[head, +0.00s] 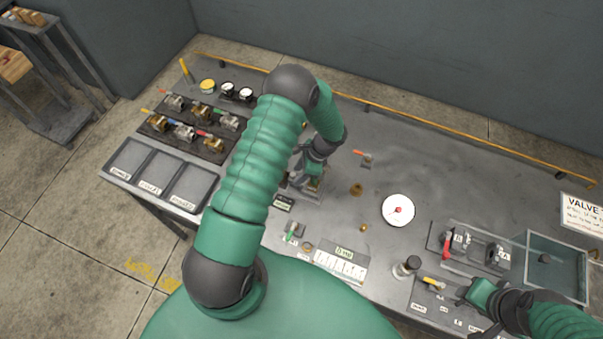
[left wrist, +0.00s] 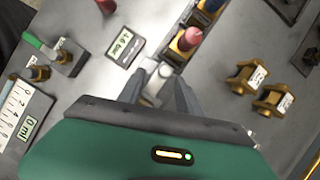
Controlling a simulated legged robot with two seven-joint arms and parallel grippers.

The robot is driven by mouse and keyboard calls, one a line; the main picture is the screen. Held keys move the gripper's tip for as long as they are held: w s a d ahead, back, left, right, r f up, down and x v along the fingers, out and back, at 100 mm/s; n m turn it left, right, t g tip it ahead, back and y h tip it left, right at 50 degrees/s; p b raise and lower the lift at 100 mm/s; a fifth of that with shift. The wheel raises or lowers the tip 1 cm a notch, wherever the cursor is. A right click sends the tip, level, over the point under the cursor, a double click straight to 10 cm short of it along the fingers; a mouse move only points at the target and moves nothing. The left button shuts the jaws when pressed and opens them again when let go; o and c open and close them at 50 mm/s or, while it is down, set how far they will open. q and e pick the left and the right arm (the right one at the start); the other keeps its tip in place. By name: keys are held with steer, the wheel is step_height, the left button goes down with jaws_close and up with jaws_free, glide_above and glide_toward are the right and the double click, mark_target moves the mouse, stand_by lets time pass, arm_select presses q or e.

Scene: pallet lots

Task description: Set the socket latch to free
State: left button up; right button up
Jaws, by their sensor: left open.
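My left gripper (head: 312,178) reaches down over the middle of the bench, partly hidden by its own arm in the head view. In the left wrist view, its two dark fingers (left wrist: 160,92) are open. A small pale metal knob or lever end (left wrist: 163,72) shows between them; I cannot tell if they touch it. It sits at the end of a dark block (left wrist: 172,60) with brass sockets holding a pink-topped plug (left wrist: 189,39) and others. I cannot tell for sure which part is the socket latch. My right gripper (head: 468,290) is at the lower right, near a yellow-handled lever (head: 433,282).
Two brass fittings (left wrist: 258,88) lie right.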

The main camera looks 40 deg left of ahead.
arm_select(q)
steer(key=shift+w+a+f, duration=0.15)
steer(key=shift+a+f, duration=0.05)
steer(key=shift+a, duration=0.1)
steer(key=shift+r, duration=0.1)
steer(key=b+v, duration=0.3)
steer(key=v, duration=1.3)
steer(key=shift+a+r+b, duration=0.2)
steer(key=shift+b, duration=0.15)
arm_select(e)
steer(key=f, duration=0.1)
steer(key=a+f, duration=0.1)
steer(key=f, duration=0.1)
steer(key=shift+a+f, duration=0.15)
steer(key=shift+f, duration=0.1)
arm_select(q)
steer(key=shift+d, duration=0.2)
arm_select(e)
steer(key=shift+d, duration=0.2)
